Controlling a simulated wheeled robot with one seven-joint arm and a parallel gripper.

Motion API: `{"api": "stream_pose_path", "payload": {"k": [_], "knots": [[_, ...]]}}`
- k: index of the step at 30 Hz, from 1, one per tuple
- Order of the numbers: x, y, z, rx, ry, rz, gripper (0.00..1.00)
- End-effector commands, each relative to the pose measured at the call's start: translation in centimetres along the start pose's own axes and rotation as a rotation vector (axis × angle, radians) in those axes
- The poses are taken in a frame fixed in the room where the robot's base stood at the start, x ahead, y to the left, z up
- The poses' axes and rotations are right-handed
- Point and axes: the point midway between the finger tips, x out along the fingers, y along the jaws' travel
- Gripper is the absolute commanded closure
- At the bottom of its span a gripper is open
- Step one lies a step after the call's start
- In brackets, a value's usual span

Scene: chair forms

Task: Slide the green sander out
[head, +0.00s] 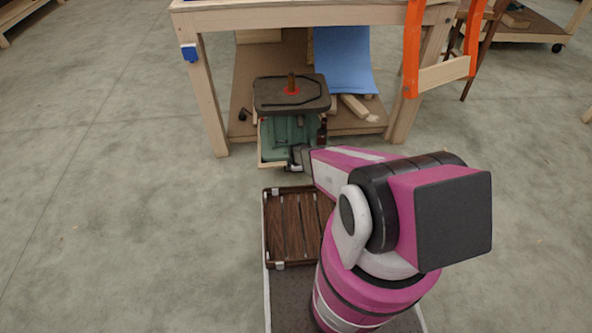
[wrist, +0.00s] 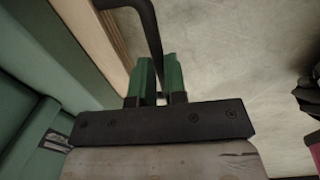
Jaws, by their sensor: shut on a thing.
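The green sander (head: 287,135) is a boxy machine with a dark table top and a reddish-brown spindle. It stands upright on a pale wooden base at the front of the workbench's low shelf (head: 238,95), its front reaching past the shelf edge. My gripper (head: 300,157) is at the sander's lower front right. In the wrist view my gripper (wrist: 160,78) has its two green fingers closed around a black bar handle (wrist: 147,25) beside the sander's green body (wrist: 30,105) and wooden base edge (wrist: 95,35). The sander's back is hidden.
A dark bottle (head: 322,132) stands close to the sander's right side. Bench legs (head: 208,100) flank the opening. Floor to the left is clear.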

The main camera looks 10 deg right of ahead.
Motion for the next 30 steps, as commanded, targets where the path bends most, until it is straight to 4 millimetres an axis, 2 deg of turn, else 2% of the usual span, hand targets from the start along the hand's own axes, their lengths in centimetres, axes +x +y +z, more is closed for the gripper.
{"api": "stream_pose_path", "payload": {"k": [10,12,13,23,30], "knots": [[-0.1,-0.1,0.0,0.000,0.000,-0.001,1.00],[-0.1,-0.1,0.0,0.000,0.000,-0.001,0.71],[-0.1,-0.1,0.0,0.000,0.000,-0.001,0.62],[-0.1,0.0,0.0,0.000,0.000,0.001,0.62],[-2.0,-0.1,0.0,0.000,0.000,0.000,0.62]]}}
